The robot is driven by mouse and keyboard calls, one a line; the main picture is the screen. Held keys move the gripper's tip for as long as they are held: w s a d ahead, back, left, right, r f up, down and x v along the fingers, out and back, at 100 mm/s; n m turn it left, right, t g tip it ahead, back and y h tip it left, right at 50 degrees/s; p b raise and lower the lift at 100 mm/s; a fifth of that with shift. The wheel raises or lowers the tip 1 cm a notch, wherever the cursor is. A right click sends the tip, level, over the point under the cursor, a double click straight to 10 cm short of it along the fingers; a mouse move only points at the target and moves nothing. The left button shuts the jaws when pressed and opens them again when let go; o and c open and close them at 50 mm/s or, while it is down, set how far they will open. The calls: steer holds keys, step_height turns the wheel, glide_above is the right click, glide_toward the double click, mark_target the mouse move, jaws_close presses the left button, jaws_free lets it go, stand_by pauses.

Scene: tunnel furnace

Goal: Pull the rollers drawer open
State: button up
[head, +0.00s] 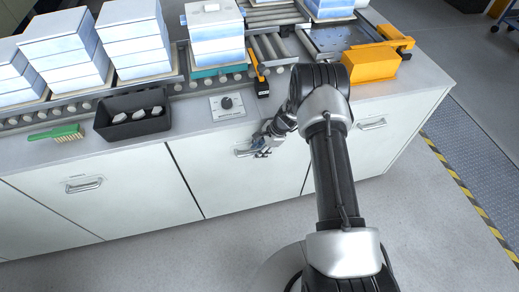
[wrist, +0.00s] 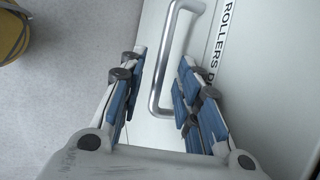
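The rollers drawer (head: 215,172) is a white front panel in the middle of the cabinet and sits flush with the panels beside it. Its metal bar handle (wrist: 164,60) is in the wrist view, beside lettering (wrist: 222,40) that reads "ROLLERS D…" before it is cut off. My gripper (wrist: 161,59) is open, with one blue-padded finger on each side of the handle and visible gaps to the bar. In the head view my gripper (head: 262,147) is at the drawer front and partly covers the handle (head: 241,153).
Similar white fronts with handles lie left (head: 84,186) and right (head: 371,124). The worktop above holds a dark bin (head: 132,125), a green brush (head: 57,134), a dial box (head: 227,106) and stacked white-blue blocks (head: 135,38). The grey floor in front is clear.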

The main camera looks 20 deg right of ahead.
steer(key=shift+c, duration=0.3)
jaws_close()
stand_by(0.3)
